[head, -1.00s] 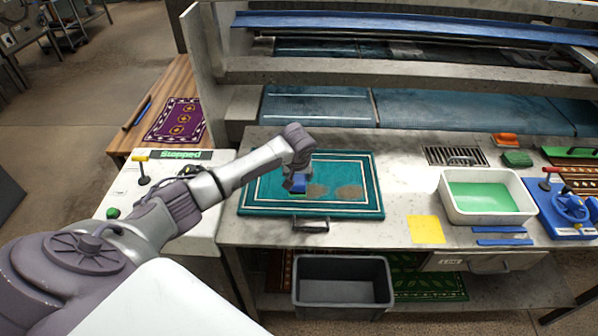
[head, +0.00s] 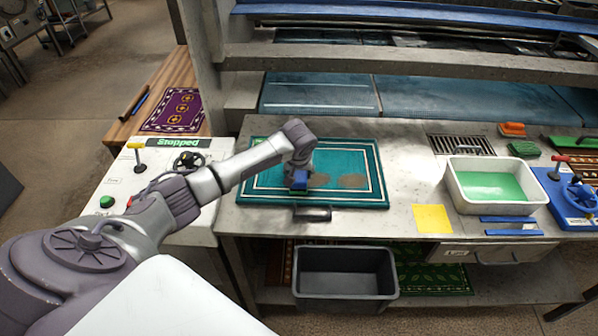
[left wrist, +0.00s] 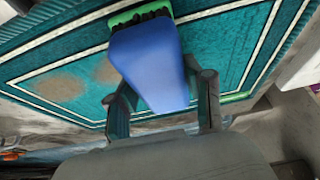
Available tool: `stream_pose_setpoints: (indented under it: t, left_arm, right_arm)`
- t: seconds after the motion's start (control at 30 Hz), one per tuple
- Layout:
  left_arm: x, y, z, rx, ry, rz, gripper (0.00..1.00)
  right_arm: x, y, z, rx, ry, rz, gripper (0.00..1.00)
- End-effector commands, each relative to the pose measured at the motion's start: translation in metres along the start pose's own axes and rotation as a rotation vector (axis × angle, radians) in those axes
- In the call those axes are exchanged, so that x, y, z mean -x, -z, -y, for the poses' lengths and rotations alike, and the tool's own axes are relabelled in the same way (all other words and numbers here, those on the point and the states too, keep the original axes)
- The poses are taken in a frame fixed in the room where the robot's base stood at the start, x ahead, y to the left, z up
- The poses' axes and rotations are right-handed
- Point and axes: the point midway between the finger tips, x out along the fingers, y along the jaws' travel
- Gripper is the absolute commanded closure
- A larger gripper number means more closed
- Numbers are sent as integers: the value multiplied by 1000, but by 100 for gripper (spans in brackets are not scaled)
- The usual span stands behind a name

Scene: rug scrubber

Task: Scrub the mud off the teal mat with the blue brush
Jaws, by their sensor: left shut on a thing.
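The teal mat (head: 345,190) with white border lines lies flat on the counter. Two brown mud patches show on it, one at the right (head: 353,181) and one beside the brush (head: 318,180). My left gripper (head: 299,178) is over the left half of the mat. It is shut on the blue brush (head: 299,180), which also shows in the left wrist view (left wrist: 150,65) between the two fingers, with a green edge and dark bristles at its far end. The brush is at or just above the mat; contact is hard to tell. My right gripper is not in view.
A white basin (head: 492,187) of green liquid stands to the right, with a yellow cloth (head: 433,219) before it. An orange brush (head: 511,129) and a green brush (head: 524,148) lie behind. A grey bin (head: 345,275) sits below the counter. A control panel reads "Stopped" (head: 180,143).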

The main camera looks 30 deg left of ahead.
Motion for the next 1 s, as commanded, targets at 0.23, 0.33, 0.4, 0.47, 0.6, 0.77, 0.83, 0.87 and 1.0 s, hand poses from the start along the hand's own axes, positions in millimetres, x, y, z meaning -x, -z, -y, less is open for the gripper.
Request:
stream_pose_setpoints:
  t: [0.23, 0.33, 0.4, 0.47, 0.6, 0.77, 0.83, 0.87, 1.0]
  left_arm:
    - [-7, -3, 0, 0, -1, 0, 93]
    - [-9, -4, 0, 0, 0, 0, 93]
    - [-11, -5, 0, 1, 0, 0, 93]
    - [-10, -4, -1, 1, 0, -1, 93]
    - [-10, -4, -11, 1, -3, 1, 93]
    - [-9, -4, -29, 1, -4, 1, 93]
    - [-9, -4, -35, 0, -3, 1, 93]
    - [-9, -4, -37, 1, -2, 1, 93]
    - [-9, -4, -42, 0, -1, 0, 93]
  right_arm:
    - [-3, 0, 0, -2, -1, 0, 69]
    - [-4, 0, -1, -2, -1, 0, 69]
    - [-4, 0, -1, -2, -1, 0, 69]
    - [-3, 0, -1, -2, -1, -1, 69]
    - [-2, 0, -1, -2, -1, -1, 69]
    - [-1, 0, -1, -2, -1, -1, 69]
    - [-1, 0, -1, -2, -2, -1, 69]
    - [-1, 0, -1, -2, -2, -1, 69]
    - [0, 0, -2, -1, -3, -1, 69]
